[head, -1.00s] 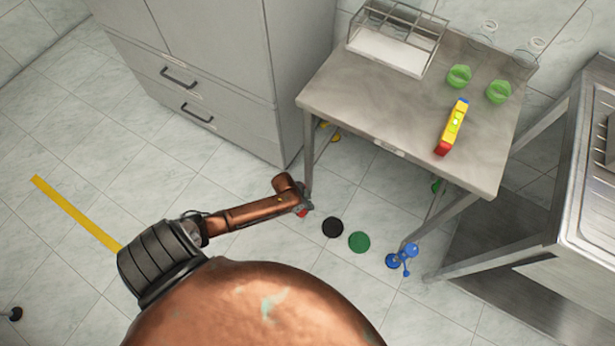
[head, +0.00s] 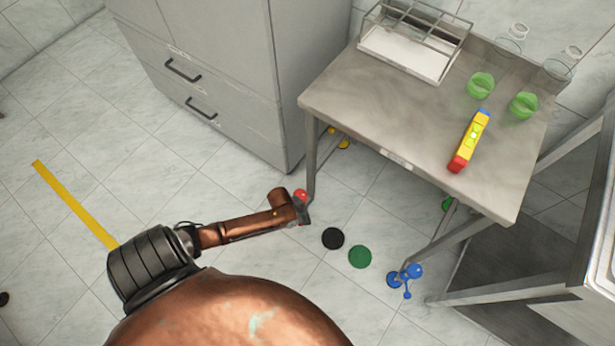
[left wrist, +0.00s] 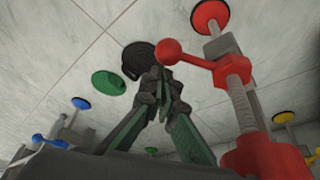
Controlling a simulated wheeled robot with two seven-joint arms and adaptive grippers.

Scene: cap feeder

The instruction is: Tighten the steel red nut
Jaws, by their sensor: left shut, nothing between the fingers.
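The red nut (left wrist: 233,70) sits around a grey threaded rod in the left wrist view, with a handle ending in a red ball (left wrist: 168,52). A red disc foot (left wrist: 210,15) and a larger red collar (left wrist: 262,158) show at the rod's two ends. In the head view the red ball (head: 301,195) shows by the near-left table leg; the rest is mostly hidden by my gripper. My left gripper (head: 306,213) is shut and empty. In the wrist view its fingertips (left wrist: 160,78) appear close beside the ball; contact cannot be told. My right gripper is not in view.
The steel table (head: 385,115) bears a yellow-red level (head: 470,140), green-filled glassware (head: 480,85) and a wire rack (head: 415,40). A blue foot assembly (head: 408,277) stands at its right. Black (head: 333,238) and green (head: 360,257) discs lie on the floor. A grey cabinet (head: 215,85) stands behind.

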